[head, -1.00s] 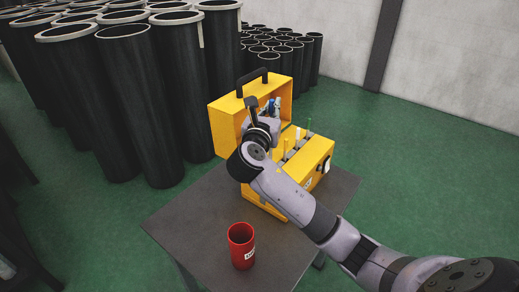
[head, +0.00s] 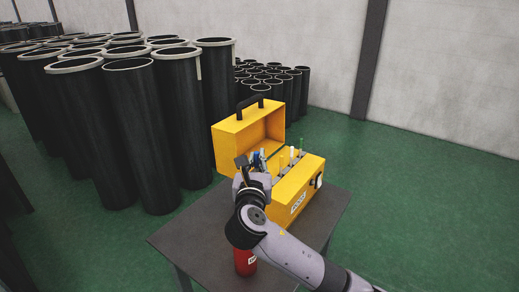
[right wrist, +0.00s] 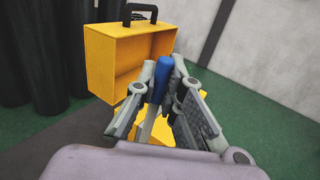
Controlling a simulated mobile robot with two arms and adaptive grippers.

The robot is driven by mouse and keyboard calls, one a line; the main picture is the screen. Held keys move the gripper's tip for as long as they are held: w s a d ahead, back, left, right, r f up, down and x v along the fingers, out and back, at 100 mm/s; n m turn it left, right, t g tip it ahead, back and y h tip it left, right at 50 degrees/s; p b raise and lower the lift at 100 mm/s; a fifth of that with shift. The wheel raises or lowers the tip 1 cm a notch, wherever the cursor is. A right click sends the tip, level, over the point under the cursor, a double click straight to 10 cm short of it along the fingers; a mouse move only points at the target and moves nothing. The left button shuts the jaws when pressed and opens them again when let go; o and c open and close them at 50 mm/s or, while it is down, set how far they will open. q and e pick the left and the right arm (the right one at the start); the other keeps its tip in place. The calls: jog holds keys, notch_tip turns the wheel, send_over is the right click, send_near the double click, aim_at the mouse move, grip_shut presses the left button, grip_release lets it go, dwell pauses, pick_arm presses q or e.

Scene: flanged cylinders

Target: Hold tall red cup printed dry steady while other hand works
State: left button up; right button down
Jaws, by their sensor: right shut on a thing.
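The red cup (head: 245,262) stands upright on the dark table, partly hidden behind my right arm; only part of its white printed label shows. Nothing grips it. My right gripper (head: 259,160) is above the table, left of the yellow case's tray and in front of its lid. It is shut on a blue-handled tool (right wrist: 160,80), with the blue end up between the fingers and a pale shaft below in the right wrist view. My left gripper is not in view.
The open yellow case (head: 312,178) stands on the dark table (head: 190,238), with upright tools in its tray. Large black flanged cylinders (head: 150,130) stand behind at left, smaller ones (head: 290,90) further back. Green floor is clear at right.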

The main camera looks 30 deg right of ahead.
jog(key=s+a+f+n+t+y, duration=0.1)
jog(key=s+a+f+n+y, duration=0.2)
jog(key=s+a+f+y, duration=0.1)
jog(key=s+a+f+n+t+y, duration=0.2)
jog(key=s+a+f+n+y, duration=0.2)
jog(key=s+a+y, duration=0.3)
jog(key=s+a, duration=0.2)
jog(key=a, duration=0.2)
jog(key=shift+s+a+f, duration=0.2)
jog(key=shift+s+f, duration=0.05)
jog(key=shift+f, duration=0.05)
